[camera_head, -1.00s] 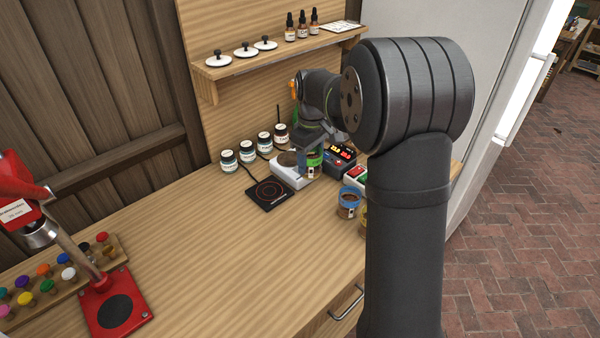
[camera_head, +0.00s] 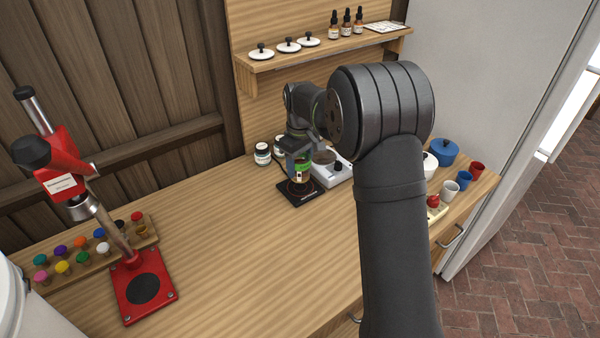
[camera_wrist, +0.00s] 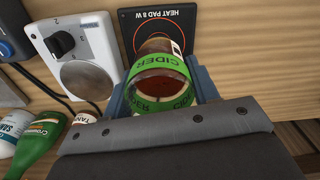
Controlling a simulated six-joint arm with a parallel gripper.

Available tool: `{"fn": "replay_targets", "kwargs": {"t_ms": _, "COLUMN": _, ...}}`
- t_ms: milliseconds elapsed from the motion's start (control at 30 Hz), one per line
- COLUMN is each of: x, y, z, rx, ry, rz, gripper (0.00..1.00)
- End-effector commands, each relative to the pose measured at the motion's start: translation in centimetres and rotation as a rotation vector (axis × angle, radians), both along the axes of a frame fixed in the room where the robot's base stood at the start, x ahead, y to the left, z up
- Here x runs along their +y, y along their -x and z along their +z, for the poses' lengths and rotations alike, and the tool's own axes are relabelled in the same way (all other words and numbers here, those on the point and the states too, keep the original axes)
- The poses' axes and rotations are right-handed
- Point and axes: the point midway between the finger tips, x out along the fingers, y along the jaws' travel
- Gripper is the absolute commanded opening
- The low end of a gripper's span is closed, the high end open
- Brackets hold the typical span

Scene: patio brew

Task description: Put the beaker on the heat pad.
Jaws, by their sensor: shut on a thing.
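The beaker (camera_head: 302,168) is a clear vessel with a green CIDER band and amber-brown liquid. My gripper (camera_head: 300,153) is shut around it, with one finger on each side in the wrist view (camera_wrist: 163,88). The heat pad (camera_head: 299,202) is a flat black square with a red ring, on the counter left of a white device. The beaker (camera_wrist: 162,92) is over the heat pad (camera_wrist: 133,28) and hides part of it in both views. I cannot tell whether its base touches the pad. The beaker looks roughly upright in the head view.
The white device (camera_head: 340,174) with a round plate and black knob stands close to the pad's right. Labelled jars (camera_head: 262,154) stand behind it. A red stand (camera_head: 143,287) and a rack of colored stoppers (camera_head: 80,262) are left. The counter's middle is clear.

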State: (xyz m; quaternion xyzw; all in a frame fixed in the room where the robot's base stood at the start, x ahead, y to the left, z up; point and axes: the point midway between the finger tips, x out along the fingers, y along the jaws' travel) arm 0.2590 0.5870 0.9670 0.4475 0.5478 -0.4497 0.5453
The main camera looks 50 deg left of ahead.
Motion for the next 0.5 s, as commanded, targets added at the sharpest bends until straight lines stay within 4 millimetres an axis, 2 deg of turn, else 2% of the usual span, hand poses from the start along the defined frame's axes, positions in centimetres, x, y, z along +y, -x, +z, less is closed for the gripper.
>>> {"fn": "replay_targets", "kwargs": {"t_ms": 233, "x": -0.1, "y": 0.0, "z": -3.3, "rx": 0.001, "ry": 0.002, "rz": 0.0, "gripper": 0.25}}
{"fn": "replay_targets", "kwargs": {"t_ms": 500, "x": -0.1, "y": 0.0, "z": -3.5, "rx": 0.0, "ry": 0.001, "rz": 0.0, "gripper": 0.25}}
